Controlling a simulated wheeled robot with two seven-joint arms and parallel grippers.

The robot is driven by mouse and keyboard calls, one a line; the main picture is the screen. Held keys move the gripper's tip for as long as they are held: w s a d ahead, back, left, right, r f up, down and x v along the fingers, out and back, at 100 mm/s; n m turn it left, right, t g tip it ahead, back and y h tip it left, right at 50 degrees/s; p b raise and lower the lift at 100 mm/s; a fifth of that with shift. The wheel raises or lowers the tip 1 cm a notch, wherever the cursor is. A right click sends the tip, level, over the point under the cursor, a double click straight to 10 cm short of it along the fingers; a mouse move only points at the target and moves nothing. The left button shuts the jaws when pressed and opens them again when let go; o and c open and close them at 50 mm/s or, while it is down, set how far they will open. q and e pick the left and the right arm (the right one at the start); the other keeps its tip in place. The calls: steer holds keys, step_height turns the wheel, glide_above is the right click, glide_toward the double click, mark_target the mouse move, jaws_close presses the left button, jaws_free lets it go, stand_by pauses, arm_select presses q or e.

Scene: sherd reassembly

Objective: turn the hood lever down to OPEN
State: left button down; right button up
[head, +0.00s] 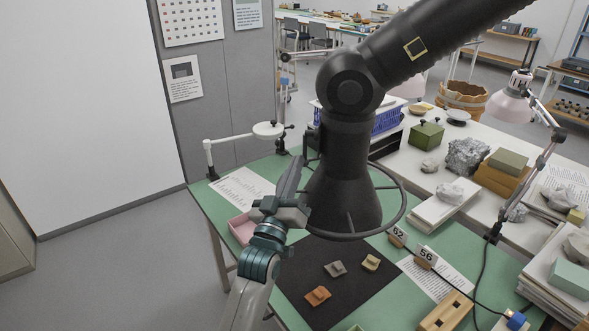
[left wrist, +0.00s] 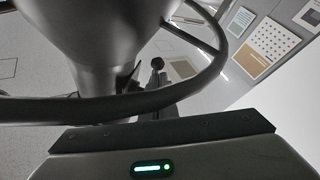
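The black extraction hood (head: 343,195) hangs from a thick jointed arm over the green table, with a round rail around its flared mouth. In the left wrist view the hood (left wrist: 95,35) and its rail fill the upper left. A small dark stem with a round knob (left wrist: 157,64), which looks like the hood lever, shows beyond the rail; I cannot read its OPEN marking. My left gripper (head: 293,180) is raised at the hood's left side, close to the rail. Its fingertips are not clear, and contact with the lever cannot be told. My right gripper is out of view.
A black mat (head: 335,283) with several sherds lies below the hood. A pink tray (head: 243,229) sits left of the mat. A white jointed stand (head: 240,137) is behind my left gripper. A pink lamp (head: 510,105) stands at the right. The floor at left is clear.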

arm_select(q)
steer(key=shift+f, duration=0.1)
stand_by(0.4)
steer(key=p+v, duration=0.1)
steer(key=v, duration=1.6)
steer(key=shift+s+p, duration=0.15)
steer(key=shift+p, duration=0.25)
